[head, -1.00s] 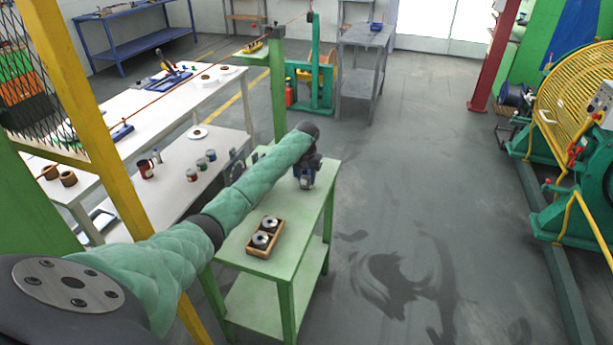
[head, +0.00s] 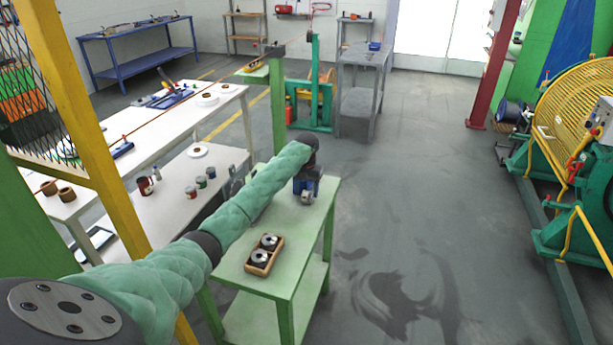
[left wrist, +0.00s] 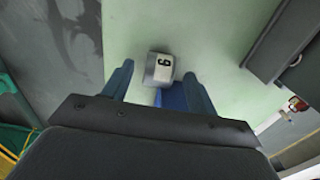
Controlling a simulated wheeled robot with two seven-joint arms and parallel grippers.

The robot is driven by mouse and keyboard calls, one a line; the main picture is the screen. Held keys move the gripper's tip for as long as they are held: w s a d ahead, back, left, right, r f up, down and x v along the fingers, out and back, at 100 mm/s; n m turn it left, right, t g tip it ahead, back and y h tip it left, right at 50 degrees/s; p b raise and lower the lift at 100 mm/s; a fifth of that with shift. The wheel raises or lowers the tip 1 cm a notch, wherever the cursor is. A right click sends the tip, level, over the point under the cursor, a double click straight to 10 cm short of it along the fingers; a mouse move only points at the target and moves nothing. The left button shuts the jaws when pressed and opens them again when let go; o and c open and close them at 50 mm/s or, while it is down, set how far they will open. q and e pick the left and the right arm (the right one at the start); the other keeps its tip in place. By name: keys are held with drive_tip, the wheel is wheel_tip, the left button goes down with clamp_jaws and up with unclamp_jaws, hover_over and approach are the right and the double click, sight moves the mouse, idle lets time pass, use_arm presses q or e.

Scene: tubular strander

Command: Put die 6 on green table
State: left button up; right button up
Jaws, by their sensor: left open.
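The green table (head: 280,275) stands in the middle of the head view. Die 6 (left wrist: 159,68), a small grey block with a dark digit on a white face, is at the green tabletop in the left wrist view. My left gripper (head: 306,192) is over the far part of the table, pointing down. In the left wrist view its blue fingers are open, one on each side of the die, with visible gaps. A blue part (left wrist: 173,97) shows just below the die. Whether the die touches the tabletop is hard to tell. My right gripper is not in view.
A wooden tray (head: 250,268) with two round metal dies sits on the table's near part. A dark grey object (left wrist: 290,45) lies beside the gripper in the left wrist view. A white bench (head: 130,205) with cans is to the left.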

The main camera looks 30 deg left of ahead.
sight(307, 194)
use_arm(q)
wheel_tip(307, 194, up, 10)
drive_tip(key=b, duration=0.3)
drive_tip(key=shift+f, duration=0.25)
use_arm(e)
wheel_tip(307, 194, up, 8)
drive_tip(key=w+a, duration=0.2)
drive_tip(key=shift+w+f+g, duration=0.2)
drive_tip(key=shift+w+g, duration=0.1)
